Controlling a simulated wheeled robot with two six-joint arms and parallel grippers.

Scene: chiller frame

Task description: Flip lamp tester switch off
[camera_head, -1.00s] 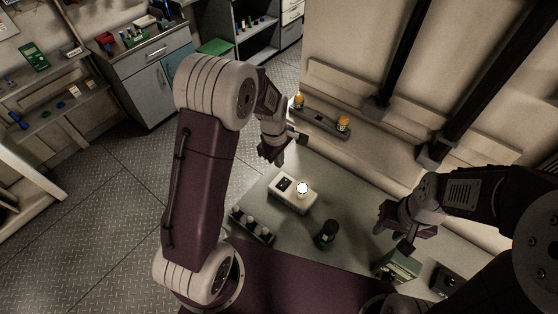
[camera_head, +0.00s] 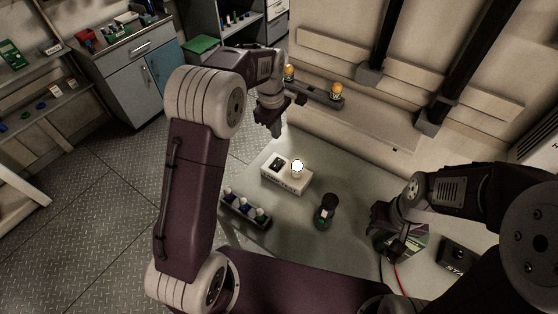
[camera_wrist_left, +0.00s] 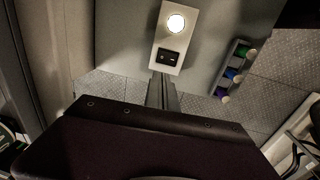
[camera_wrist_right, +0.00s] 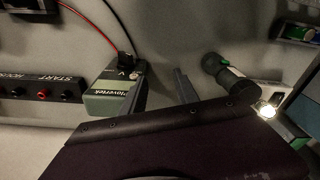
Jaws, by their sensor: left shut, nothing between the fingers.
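The lamp tester is a small white box (camera_head: 285,182) on the bench, with a glowing round lamp (camera_head: 297,166) and a black switch (camera_head: 277,164). The left wrist view also shows the box (camera_wrist_left: 185,45), lamp (camera_wrist_left: 176,22) and switch (camera_wrist_left: 168,56). My left gripper (camera_head: 274,131) is shut and empty, beyond the box's switch end and apart from it. In the left wrist view its fingers (camera_wrist_left: 161,90) are together just below the switch end in the picture. My right gripper (camera_wrist_right: 160,84) looks open, its fingers apart beside a green meter (camera_wrist_right: 113,85).
A rack of coloured pieces (camera_head: 245,208) lies near the box. A black button box (camera_head: 458,258) and red and black wires (camera_head: 400,278) are at right. A rail with orange lamps (camera_head: 315,96) lies behind.

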